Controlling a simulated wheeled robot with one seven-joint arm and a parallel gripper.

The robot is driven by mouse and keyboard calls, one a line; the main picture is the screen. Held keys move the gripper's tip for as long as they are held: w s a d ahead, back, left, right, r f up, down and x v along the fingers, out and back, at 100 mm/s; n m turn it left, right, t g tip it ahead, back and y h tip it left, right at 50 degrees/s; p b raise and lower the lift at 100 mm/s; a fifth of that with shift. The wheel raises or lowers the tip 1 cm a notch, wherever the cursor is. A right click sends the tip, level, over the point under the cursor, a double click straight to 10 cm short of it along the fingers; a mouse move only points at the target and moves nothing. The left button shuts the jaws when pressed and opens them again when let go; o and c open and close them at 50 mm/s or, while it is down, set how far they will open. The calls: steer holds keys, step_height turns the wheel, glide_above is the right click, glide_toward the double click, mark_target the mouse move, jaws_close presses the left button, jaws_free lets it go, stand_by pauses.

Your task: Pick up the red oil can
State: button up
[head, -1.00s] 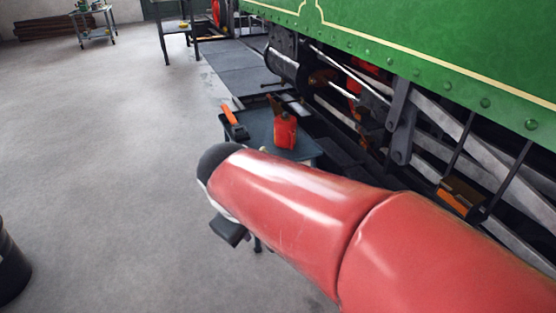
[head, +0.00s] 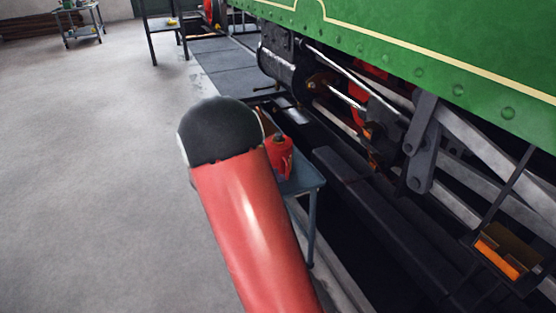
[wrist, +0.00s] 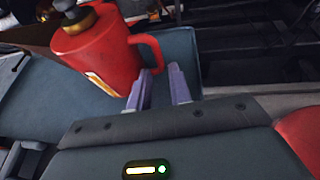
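The red oil can (head: 281,160) stands on a small blue-grey table (head: 306,181) beside the tram, partly hidden behind my red arm in the head view. In the wrist view the can (wrist: 102,58) is at upper left, with a dark and brass top and its loop handle (wrist: 156,46) toward the right. My gripper (wrist: 159,70) is open, its two grey fingers apart. The fingertips are close to the lower end of the handle; I cannot tell whether they touch it. In the head view my gripper is hidden behind the arm.
The green tram body (head: 420,50) with its rods and wheels runs along the right. A dark trough (head: 350,190) lies between it and the table. Open grey floor (head: 100,160) is at left. A cart (head: 80,25) stands far back left.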

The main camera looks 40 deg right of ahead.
mark_target(287, 177)
steer(key=x, duration=0.5)
steer(key=shift+d+f, duration=0.15)
steer(key=shift+d, duration=0.1)
jaws_close()
stand_by(1.2)
